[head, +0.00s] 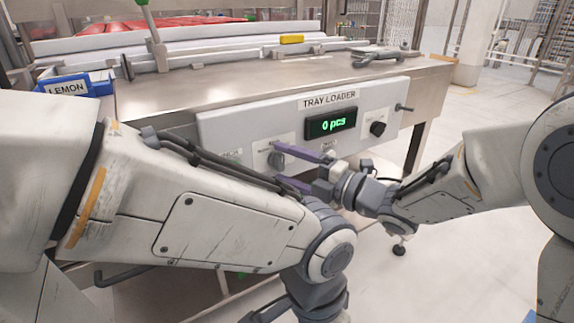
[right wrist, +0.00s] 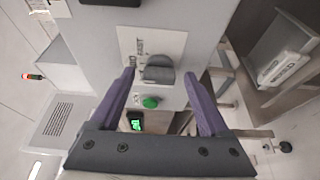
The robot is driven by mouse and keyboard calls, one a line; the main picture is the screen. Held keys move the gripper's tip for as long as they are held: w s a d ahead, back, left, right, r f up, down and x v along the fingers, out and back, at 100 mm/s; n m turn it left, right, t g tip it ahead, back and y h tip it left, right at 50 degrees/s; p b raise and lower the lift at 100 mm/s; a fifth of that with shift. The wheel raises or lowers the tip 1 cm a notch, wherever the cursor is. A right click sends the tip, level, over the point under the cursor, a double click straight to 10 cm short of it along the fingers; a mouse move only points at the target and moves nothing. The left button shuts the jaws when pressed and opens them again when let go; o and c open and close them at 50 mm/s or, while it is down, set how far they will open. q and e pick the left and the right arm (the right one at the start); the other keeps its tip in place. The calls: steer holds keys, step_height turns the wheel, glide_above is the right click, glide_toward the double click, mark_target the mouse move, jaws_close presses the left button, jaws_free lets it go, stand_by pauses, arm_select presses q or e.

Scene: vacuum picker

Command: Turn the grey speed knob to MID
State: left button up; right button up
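The grey speed knob (head: 276,158) is on the left part of the tray loader's front panel. In the right wrist view the knob (right wrist: 158,70) sits on a white label, where the word FAST can be read. Which mark the knob points to I cannot tell. My right gripper (head: 280,164) has its purple fingers apart at the panel. In the right wrist view its fingertips (right wrist: 159,72) are on either side of the knob, with a gap on each side. My left arm crosses the foreground; its gripper is not visible.
The light panel (head: 225,128) carries a display (head: 331,122) reading 0 pcs and a black knob (head: 377,129) to its right. A green button (right wrist: 150,102) is close to the grey knob. A blue LEMON bin (head: 66,86) stands at the left.

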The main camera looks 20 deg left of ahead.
steer(key=shift+s+d+r, duration=0.1)
steer(key=shift+d, duration=0.45)
steer(key=p+v, duration=0.2)
steer(key=v, duration=0.7)
steer(key=shift+d, duration=0.25)
